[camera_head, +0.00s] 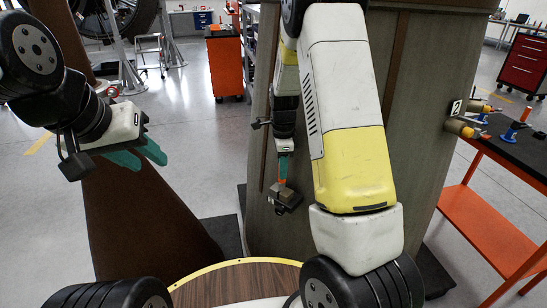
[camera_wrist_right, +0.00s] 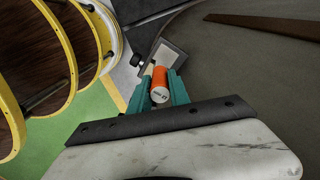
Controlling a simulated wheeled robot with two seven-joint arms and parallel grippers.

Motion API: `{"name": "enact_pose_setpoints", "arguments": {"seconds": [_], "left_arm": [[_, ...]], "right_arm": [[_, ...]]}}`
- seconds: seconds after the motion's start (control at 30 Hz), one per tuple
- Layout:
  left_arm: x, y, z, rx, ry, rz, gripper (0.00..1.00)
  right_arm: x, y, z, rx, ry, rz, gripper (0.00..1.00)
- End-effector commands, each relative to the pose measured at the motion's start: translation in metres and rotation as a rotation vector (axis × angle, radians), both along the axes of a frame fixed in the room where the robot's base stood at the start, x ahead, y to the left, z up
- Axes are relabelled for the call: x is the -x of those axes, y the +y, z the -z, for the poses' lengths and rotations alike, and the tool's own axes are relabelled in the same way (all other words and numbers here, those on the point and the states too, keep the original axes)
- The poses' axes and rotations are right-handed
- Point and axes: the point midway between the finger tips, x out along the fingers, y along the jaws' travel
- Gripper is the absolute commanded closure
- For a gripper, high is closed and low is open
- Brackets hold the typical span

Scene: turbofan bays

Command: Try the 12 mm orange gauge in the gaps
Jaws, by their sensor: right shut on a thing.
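The orange gauge (camera_wrist_right: 159,84) is a short cylinder with a pale printed end, held between the teal fingers of my right gripper (camera_wrist_right: 160,90) in the right wrist view. In the head view my right gripper (camera_head: 283,163) points down beside the large grey-brown casing, with a bit of orange at its tips. Just beyond the tips is a small grey block-like fixture (camera_head: 287,199); it also shows in the wrist view (camera_wrist_right: 168,60). I cannot tell whether the gauge touches it or enters a gap. My left gripper (camera_head: 145,153) is open and empty at the left.
The large casing (camera_head: 420,70) fills the middle. A dark-topped orange table (camera_head: 495,215) with small orange and blue items (camera_head: 463,128) stands at the right. An orange cart (camera_head: 225,65) is at the back. A yellow-rimmed round wood surface (camera_head: 235,284) lies in front.

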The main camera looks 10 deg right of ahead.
Motion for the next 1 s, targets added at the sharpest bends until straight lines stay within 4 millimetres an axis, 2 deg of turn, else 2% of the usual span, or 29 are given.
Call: {"name": "enact_pose_setpoints", "arguments": {"seconds": [0.47,1.0], "left_arm": [[0.0,0.0,0.0,0.0,0.0,0.0,0.64],[0.0,0.0,0.0,0.0,0.0,0.0,0.64]], "right_arm": [[0.0,0.0,-0.002,0.0,0.0,0.0,1.0],[-0.001,0.0,-0.039,0.0,-0.003,0.001,1.0]]}}
